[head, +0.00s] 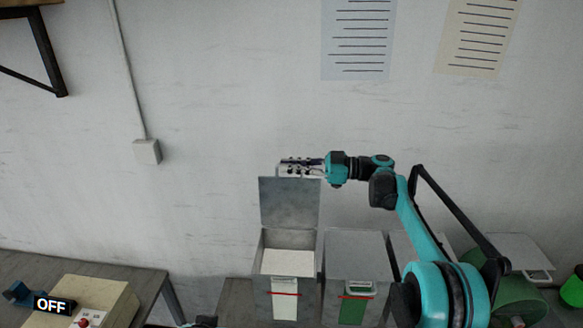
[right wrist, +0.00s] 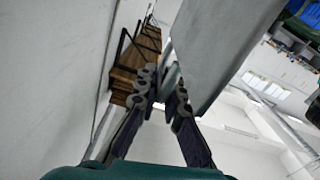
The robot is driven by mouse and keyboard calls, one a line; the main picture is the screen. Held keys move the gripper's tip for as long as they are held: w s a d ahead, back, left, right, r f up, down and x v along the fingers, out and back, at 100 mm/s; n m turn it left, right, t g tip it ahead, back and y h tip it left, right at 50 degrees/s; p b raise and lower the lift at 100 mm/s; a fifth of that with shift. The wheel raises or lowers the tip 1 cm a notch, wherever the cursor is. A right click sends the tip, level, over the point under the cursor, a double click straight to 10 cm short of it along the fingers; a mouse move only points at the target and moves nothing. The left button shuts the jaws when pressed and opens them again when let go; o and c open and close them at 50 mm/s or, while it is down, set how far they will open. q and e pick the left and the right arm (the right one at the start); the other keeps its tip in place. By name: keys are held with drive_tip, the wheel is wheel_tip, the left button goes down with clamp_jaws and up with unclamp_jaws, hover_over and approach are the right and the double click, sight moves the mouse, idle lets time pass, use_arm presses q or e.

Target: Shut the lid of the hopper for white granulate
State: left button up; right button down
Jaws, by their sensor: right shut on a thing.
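The hopper for white granulate (head: 274,292) stands at the left end of the row, with white filling (head: 290,262) showing in its open top. Its grey lid (head: 289,204) stands upright at the back of the opening. My right gripper (head: 288,167) is at the lid's top edge and shut on it, its arm coming from the right. In the right wrist view the gripper's fingers (right wrist: 162,98) are on either side of the edge of the lid (right wrist: 222,45).
A hopper with a green front strip (head: 354,311) and a closed grey lid (head: 357,254) stands just right. More bins are partly hidden behind my right arm. A beige box (head: 106,296) sits on the left table.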

drive_tip(key=s+f+n+b, duration=0.2)
drive_tip(key=s+n+b, duration=0.2)
drive_tip(key=s, duration=0.5)
drive_tip(key=shift+s+n, duration=0.25)
drive_tip(key=shift+n, duration=0.25)
drive_tip(key=c, duration=1.6)
unclamp_jaws()
drive_tip(key=shift+c, duration=0.2)
drive_tip(key=d, duration=1.2)
